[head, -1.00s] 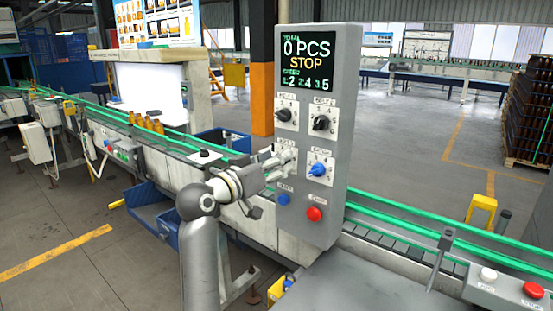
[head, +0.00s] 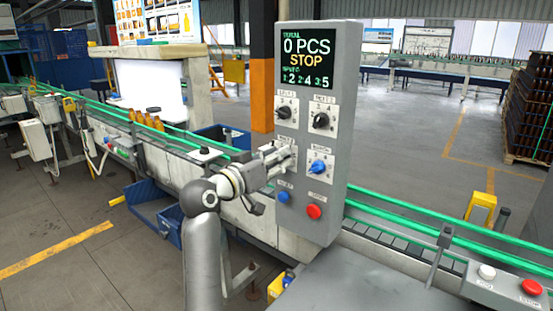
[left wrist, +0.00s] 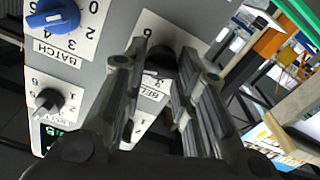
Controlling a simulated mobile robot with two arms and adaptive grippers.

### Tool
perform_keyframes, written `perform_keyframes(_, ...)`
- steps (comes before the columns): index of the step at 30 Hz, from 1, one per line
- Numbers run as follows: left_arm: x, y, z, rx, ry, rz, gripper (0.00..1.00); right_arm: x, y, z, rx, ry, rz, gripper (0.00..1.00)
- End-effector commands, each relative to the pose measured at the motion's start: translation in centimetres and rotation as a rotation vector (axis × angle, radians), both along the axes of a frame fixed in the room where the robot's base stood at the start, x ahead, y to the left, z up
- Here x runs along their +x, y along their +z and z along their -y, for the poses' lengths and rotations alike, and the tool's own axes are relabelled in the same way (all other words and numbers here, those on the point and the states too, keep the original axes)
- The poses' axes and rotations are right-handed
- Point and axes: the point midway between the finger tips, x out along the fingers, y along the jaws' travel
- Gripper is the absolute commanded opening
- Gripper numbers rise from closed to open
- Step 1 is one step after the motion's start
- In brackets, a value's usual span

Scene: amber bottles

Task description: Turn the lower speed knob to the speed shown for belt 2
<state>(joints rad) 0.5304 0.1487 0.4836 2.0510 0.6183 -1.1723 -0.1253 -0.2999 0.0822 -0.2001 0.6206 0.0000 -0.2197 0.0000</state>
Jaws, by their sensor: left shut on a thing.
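A grey control panel (head: 337,215) carries a display (head: 306,61) reading "0 PCS STOP" and a speed row "1:2 2:4 3:5"; belt 2 shows 4. Two black knobs sit in the upper row, left (head: 283,112) and right (head: 321,122). The lower left knob is hidden in the head view behind my left gripper (head: 285,157). In the left wrist view, this dark lower knob (left wrist: 158,56) is between the fingers of my left gripper (left wrist: 160,70), which is shut on it. Its pointer direction is hidden. My right gripper is not in view.
A blue knob (head: 318,167), labelled BATCH in the left wrist view (left wrist: 53,18), sits just right of my gripper. Below are a blue button (head: 283,197) and a red button (head: 314,212). A conveyor with green rails (head: 425,227) runs behind the panel.

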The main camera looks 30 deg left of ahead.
Motion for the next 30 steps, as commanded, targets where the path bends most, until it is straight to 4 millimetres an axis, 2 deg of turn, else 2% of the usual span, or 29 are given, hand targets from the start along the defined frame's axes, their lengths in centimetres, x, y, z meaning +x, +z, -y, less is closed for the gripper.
perform_keyframes(8,0.0,0.2,0.0,-0.153,0.0,-0.017,0.03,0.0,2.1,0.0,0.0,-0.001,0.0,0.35)
perform_keyframes(21,0.0,0.2,-0.2,-0.54,0.001,-0.047,0.03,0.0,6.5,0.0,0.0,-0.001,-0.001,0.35)
perform_keyframes(30,0.0,0.0,-0.2,-0.739,0.0,-0.061,0.03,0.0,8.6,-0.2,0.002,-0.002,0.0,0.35)
